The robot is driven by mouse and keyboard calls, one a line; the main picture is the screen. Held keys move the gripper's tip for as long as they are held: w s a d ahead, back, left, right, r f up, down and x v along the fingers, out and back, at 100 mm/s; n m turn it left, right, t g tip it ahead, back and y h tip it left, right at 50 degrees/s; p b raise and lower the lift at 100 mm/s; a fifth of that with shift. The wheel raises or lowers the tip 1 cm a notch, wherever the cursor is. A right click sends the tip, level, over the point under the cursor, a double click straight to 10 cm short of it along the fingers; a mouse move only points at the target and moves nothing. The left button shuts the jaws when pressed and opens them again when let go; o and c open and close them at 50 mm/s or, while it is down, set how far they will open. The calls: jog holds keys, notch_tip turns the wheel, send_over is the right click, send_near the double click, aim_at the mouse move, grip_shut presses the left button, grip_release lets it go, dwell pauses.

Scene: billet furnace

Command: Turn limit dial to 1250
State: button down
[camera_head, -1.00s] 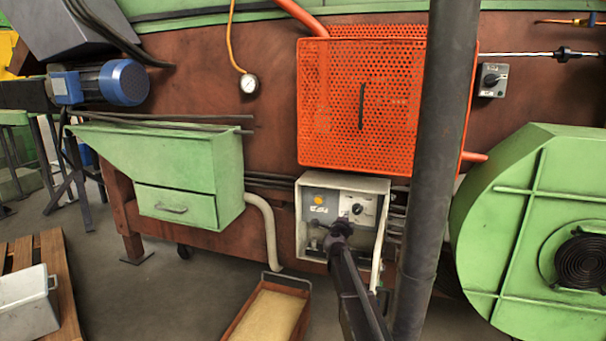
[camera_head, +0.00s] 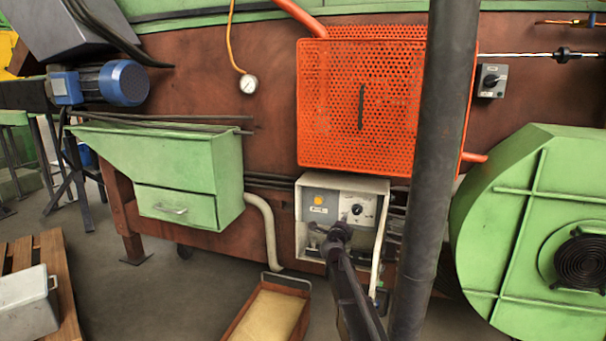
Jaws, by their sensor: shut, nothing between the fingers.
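The limit dial (camera_head: 357,210) is a small black knob on a light scale plate, in the upper right of an open pale control box (camera_head: 299,228). The box is mounted low on the brown furnace wall. The scale numbers are too small to read. My gripper (camera_head: 343,219) is at the box front, just left of and below the dial. It is shut and holds nothing. I cannot tell whether its tip touches the dial. My wrist hides the lower middle of the box. A yellow-orange button or lamp (camera_head: 319,200) sits on the grey panel left of the dial.
An orange perforated guard (camera_head: 330,100) is above the box. A pale box door (camera_head: 379,245) stands open at its right side. A green blower (camera_head: 510,210) is farther right. A tray of yellowish material (camera_head: 265,315) lies on the floor below left.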

aim_at(350, 203)
jog(key=m, duration=0.1)
jog(key=r+m+p, duration=0.1)
jog(key=m, duration=0.1)
jog(key=s+m, duration=0.1)
jog(key=m, duration=0.1)
jog(key=shift+r, duration=0.25)
jog(key=shift+w+d, duration=0.1)
dwell(0.3)
jog(key=shift+x, duration=3.35)
jog(key=shift+d+f, duration=0.2)
jog(key=shift+d, duration=0.05)
jog(key=shift+d+r, duration=0.1)
jog(key=shift+r, duration=0.05)
jog(key=shift+a+r+p, duration=0.2)
jog(key=shift+a+p, duration=0.15)
jog(key=shift+p, duration=0.05)
